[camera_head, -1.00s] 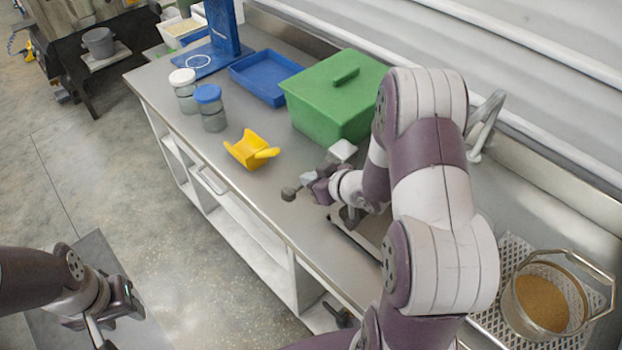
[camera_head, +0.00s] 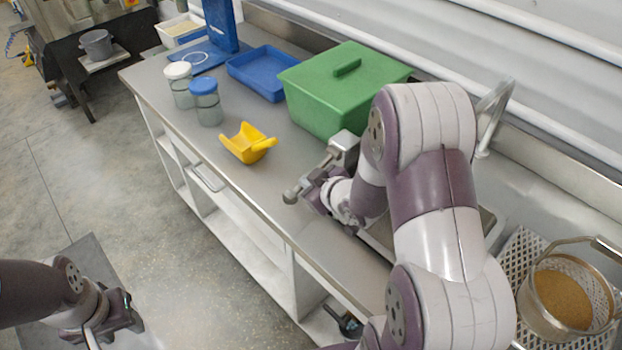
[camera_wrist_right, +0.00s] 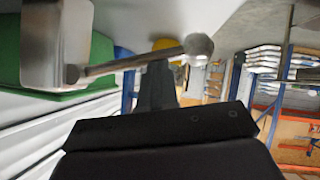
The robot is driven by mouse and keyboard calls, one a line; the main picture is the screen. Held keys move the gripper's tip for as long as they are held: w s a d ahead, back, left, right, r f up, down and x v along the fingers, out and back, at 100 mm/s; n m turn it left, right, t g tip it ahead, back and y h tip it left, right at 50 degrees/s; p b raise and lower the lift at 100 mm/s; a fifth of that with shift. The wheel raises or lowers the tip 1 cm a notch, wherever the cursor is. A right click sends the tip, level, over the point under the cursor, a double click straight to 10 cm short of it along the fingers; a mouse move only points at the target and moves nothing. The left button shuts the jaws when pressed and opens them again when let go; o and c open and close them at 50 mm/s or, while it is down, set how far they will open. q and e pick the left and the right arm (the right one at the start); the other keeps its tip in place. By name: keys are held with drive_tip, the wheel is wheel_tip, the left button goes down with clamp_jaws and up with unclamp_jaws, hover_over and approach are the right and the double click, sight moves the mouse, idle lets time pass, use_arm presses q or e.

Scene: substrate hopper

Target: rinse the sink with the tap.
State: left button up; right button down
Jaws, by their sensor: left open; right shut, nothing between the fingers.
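The sink (camera_head: 489,222) is set into the counter and mostly hidden behind my right arm. A metal block (camera_head: 346,148) with a ball-ended lever (camera_head: 291,195), seemingly the tap's handle, stands by the green box. My right gripper (camera_head: 319,188) is shut and empty close to the lever. In the right wrist view the lever (camera_wrist_right: 130,63) crosses just beyond the dark fingers (camera_wrist_right: 157,88); I cannot tell whether they touch. My left gripper (camera_head: 115,325) is open and empty, low over the floor. No water is visible.
A green lidded box (camera_head: 335,95), blue tray (camera_head: 262,75), yellow scoop (camera_head: 246,145) and two jars (camera_head: 206,103) stand on the counter (camera_head: 240,190). A basket of brown grains (camera_head: 563,298) sits at right on a perforated rack. The counter's front left is clear.

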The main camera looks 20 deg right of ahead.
use_arm(q)
drive_tip(key=shift+f+b, duration=0.5)
drive_tip(key=shift+f, duration=0.25)
use_arm(e)
drive_tip(key=shift+d+f, duration=0.1)
drive_tip(key=shift+f, duration=0.9)
drive_tip(key=shift+s+f, duration=0.1)
drive_tip(key=shift+f, duration=0.05)
idle(1.5)
use_arm(q)
drive_tip(key=shift+r, duration=0.1)
use_arm(e)
drive_tip(key=shift+r, duration=0.25)
